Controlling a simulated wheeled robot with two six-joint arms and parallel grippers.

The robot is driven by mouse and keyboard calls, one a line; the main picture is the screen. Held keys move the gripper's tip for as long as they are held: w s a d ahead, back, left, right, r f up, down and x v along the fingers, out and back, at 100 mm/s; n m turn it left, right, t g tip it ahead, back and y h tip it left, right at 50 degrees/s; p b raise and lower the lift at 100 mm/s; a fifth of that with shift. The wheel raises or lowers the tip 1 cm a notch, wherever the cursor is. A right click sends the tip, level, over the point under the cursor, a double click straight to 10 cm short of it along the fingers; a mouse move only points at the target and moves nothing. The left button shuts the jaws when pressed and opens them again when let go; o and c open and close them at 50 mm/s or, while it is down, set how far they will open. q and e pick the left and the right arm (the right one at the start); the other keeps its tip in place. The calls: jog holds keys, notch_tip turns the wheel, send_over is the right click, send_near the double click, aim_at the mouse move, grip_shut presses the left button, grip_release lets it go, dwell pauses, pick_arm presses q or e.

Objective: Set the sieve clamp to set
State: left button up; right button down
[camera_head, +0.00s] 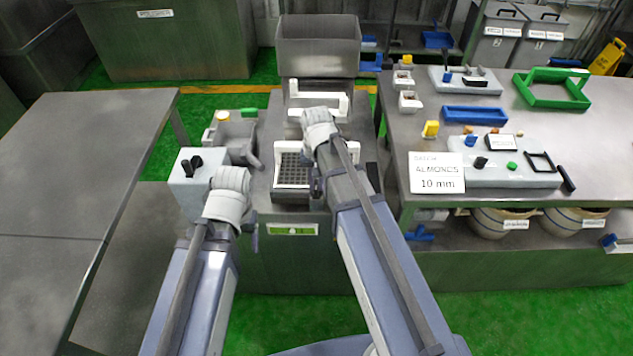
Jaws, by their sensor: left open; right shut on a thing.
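The sieve machine (270,107) stands in the middle. A dark sieve grid (291,176) in a white frame sits at its front, partly covered by my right arm. A white bar with raised ends (340,104) crosses the machine above the grid. I cannot tell which part is the clamp or how it is set. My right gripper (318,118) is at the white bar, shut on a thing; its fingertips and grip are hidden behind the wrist. My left gripper (231,180) is open, left of the grid beside a grey box with black knobs (184,188); its fingers are mostly hidden.
A grey hopper (318,45) rises behind. A grey scoop-like part (237,138) lies left of the machine. The right bench (405,180) holds an "ALMONDS 10 mm" card (437,179), blue tray (475,114) and green frame (553,90). The left table (75,150) is bare.

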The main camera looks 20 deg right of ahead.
aim_at(316, 184)
jog(key=shift+n, duration=0.4)
jog(key=c, duration=0.8)
grip_release()
jog(key=shift+c, duration=0.2)
notch_tip(316, 184, up, 8)
jog(key=p, duration=0.8)
jog(key=shift+f, duration=0.1)
jog(key=s+a+n+h, duration=0.1)
jog(key=s+a+n, duration=0.5)
jog(key=s+a, duration=0.4)
jog(key=s, duration=0.3)
jog(key=shift+s+a+n, duration=0.3)
jog(key=shift+s+n, duration=0.1)
